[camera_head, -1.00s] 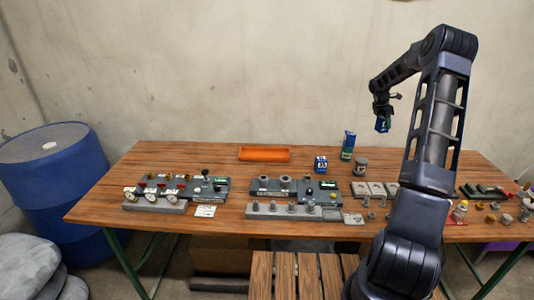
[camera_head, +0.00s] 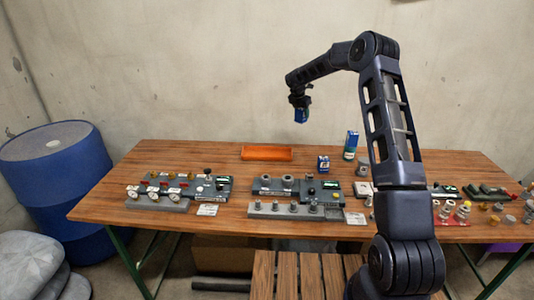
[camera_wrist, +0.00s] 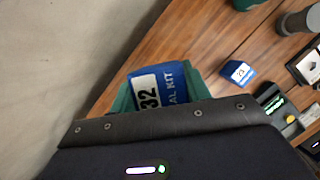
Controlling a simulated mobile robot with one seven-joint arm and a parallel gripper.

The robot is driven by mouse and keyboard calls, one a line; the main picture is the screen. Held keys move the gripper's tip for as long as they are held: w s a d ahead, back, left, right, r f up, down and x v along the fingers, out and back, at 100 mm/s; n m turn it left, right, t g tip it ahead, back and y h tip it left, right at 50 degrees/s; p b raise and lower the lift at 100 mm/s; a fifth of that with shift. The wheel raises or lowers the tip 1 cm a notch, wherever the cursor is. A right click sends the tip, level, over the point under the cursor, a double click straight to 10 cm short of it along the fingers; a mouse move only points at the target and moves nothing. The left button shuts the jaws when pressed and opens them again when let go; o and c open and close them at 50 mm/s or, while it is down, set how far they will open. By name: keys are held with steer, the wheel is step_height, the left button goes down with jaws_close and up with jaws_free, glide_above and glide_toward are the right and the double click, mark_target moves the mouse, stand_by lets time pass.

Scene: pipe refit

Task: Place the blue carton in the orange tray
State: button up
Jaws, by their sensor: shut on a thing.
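My gripper (camera_head: 300,104) is shut on a blue carton (camera_head: 301,116) and holds it in the air above the back of the table. In the wrist view the held blue carton (camera_wrist: 158,88) shows a white label reading 32 and part of the word "KIT", with green finger pads around it; its lower part is hidden by my gripper. The orange tray (camera_head: 266,153) lies at the back of the table, below and left of the held carton. It looks empty.
A second, smaller blue carton (camera_head: 323,164) stands on the table right of the tray; it also shows in the wrist view (camera_wrist: 238,72). Grey fixture boards (camera_head: 296,190) with fittings fill the front of the table.

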steer(key=s+a+n, duration=0.3)
steer(key=a, duration=1.5)
glide_above(269, 153)
steer(key=s, duration=0.2)
steer(key=shift+t+y, duration=0.3)
steer(key=shift+y, duration=0.1)
steer(key=f, duration=2)
steer(key=shift+a, duration=0.35)
steer(key=shift+f, duration=0.1)
steer(key=o, duration=1)
